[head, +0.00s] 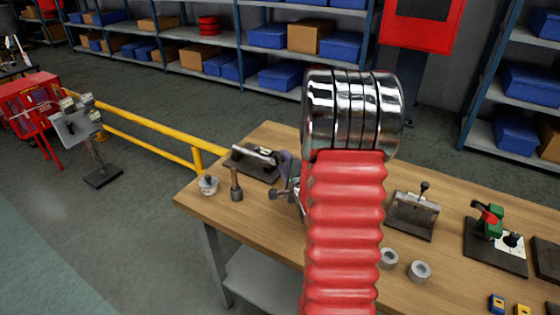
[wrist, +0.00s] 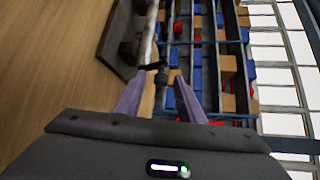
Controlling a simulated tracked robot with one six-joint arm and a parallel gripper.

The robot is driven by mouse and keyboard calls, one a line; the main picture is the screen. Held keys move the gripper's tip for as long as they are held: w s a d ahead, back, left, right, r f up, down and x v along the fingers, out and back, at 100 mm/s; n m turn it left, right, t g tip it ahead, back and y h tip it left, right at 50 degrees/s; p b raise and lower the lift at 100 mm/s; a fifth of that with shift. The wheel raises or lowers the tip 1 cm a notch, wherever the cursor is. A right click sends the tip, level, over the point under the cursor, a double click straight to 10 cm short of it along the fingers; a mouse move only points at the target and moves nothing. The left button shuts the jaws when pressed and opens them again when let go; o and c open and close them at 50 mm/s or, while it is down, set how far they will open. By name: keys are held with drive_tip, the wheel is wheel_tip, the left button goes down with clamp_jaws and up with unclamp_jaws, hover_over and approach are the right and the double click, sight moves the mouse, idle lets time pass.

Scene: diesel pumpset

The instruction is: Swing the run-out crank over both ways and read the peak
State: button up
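The run-out fixture (head: 252,162) sits at the back left of the wooden bench, a dark base plate with a silver shaft across it. In the wrist view its shaft (wrist: 148,38) and dark base (wrist: 116,45) lie beyond my fingertips. A small dark crank-like part (wrist: 154,66) shows at the shaft's near end, between the fingertips in the picture; I cannot tell whether either finger touches it. My gripper (wrist: 160,88) has its two fingers apart. In the head view my gripper (head: 285,158) is at the fixture's right end, mostly hidden behind my red arm. No peak reading is legible.
A mallet-like tool (head: 236,185) and a round grey part (head: 208,185) stand at the bench's left edge. Right of my arm are another fixture (head: 414,212), grey rings (head: 420,271) and a green device (head: 490,222). A yellow rail (head: 150,137) runs behind.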

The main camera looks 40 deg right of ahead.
drive_tip(key=shift+w, duration=0.1)
drive_tip(key=shift+c, duration=0.5)
clamp_jaws()
drive_tip(key=shift+a+f, duration=0.1)
drive_tip(key=shift+f, duration=0.05)
drive_tip(key=shift+s+a+f+n+t+h, duration=0.2)
drive_tip(key=shift+a+f+n+t+h, duration=0.35)
drive_tip(key=shift+n+t, duration=0.3)
drive_tip(key=shift+d, duration=0.1)
drive_tip(key=shift+o, duration=0.5)
unclamp_jaws()
drive_tip(key=shift+r, duration=0.15)
